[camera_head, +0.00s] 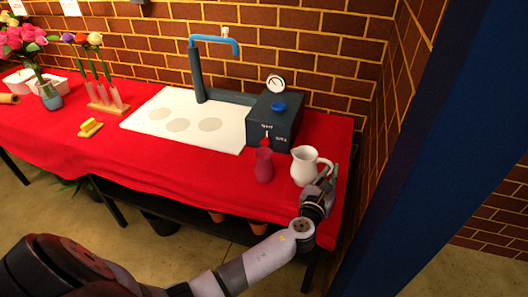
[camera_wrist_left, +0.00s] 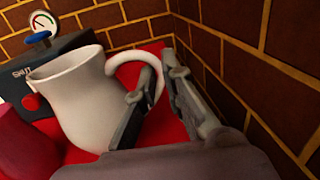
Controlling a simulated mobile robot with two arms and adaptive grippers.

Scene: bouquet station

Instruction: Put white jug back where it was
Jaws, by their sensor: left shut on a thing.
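The white jug (camera_head: 304,166) is upright at the right end of the red-covered table, its handle to the right. It fills the left half of the left wrist view (camera_wrist_left: 82,95). My left gripper (camera_head: 328,182) is at the handle, with its fingers (camera_wrist_left: 162,80) on either side of the lower handle, shut on it. I cannot tell whether the jug's base touches the cloth. My right gripper is not in view.
A dark pink vase (camera_head: 264,166) stands close left of the jug. Behind is a dark box with a gauge (camera_head: 275,120), beside a white board (camera_head: 180,125) with round marks and a blue tap (camera_head: 215,43). A brick wall (camera_head: 375,110) borders the right side.

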